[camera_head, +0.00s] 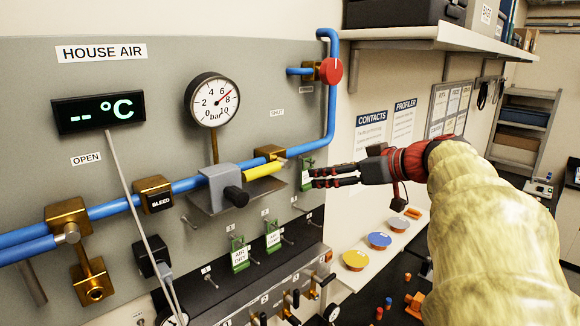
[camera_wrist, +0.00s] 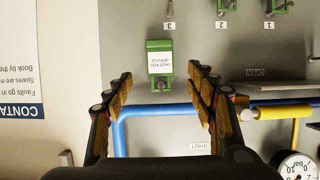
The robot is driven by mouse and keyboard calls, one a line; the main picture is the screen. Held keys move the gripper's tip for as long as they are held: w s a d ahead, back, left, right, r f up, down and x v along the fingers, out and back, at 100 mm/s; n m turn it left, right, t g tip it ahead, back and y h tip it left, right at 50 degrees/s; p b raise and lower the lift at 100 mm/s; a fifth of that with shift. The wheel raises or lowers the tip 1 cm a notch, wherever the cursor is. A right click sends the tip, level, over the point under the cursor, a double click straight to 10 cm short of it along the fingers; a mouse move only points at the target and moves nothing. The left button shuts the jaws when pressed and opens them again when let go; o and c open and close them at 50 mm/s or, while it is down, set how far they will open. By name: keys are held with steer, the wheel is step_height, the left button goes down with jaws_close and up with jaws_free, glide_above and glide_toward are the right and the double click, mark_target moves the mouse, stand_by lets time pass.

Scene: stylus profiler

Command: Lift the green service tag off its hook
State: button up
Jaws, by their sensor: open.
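The green service tag (camera_wrist: 160,84) has a white label that appears to read "shut for service". In the wrist view it shows ahead of and between my fingers, with the picture upside down. In the head view the tag (camera_head: 307,163) hangs at the panel's right edge, partly covered by my fingertips. My gripper (camera_head: 313,177) reaches in from the right, open and empty. In the wrist view my gripper (camera_wrist: 160,76) has its two fingers spread to either side of the tag. I cannot tell whether they touch it. The tag's own hook is not clear.
Two other green tags (camera_head: 240,258) (camera_head: 273,240) hang lower on the panel by numbered pegs. A blue pipe (camera_head: 330,110) with a red knob (camera_head: 331,71) runs close by. A yellow-handled valve (camera_head: 264,171) sits left of my fingers. A shelf (camera_head: 430,38) is above my arm.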

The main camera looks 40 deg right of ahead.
mark_target(308, 176)
steer(key=p+x, duration=0.1)
steer(key=x, duration=0.6)
steer(key=shift+s+f+p, duration=0.1)
steer(key=shift+p, duration=0.2)
steer(key=shift+c, duration=0.4)
jaws_close()
stand_by(0.6)
steer(key=shift+r+b, duration=0.4)
steer(key=shift+r, duration=0.15)
steer(key=shift+s, duration=0.1)
steer(key=shift+s+d+f+b, duration=0.1)
steer(key=shift+s+d+b, duration=0.05)
steer(key=shift+s+b, duration=0.85)
steer(key=shift+s+d+b, duration=0.15)
steer(key=shift+s+b, duration=1.55)
steer(key=shift+s, duration=1.25)
